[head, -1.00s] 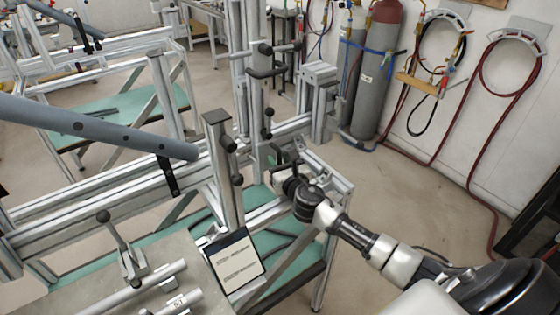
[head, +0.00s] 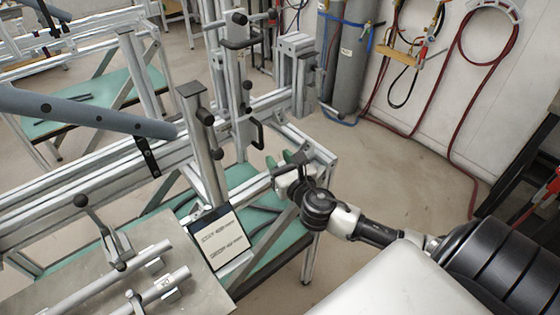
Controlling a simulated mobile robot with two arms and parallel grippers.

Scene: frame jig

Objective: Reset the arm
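My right arm comes in from the lower right. Its gripper (head: 279,160) shows two green fingertips with a gap between them, and nothing is seen held there. It is in front of the right end of the metal frame jig (head: 203,150), just below a black handle (head: 258,134) on an upright; I cannot tell whether it touches the jig. A blue-grey tube (head: 85,112) slants across the jig from the left edge. My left gripper is not in view.
A metal plate (head: 60,292) with clamps and short tubes lies at the lower left, beside a printed card (head: 222,240). A green-topped table (head: 262,238) stands under the jig. Grey gas cylinders (head: 345,65) and red hoses (head: 468,110) are along the wall. The floor at right is open.

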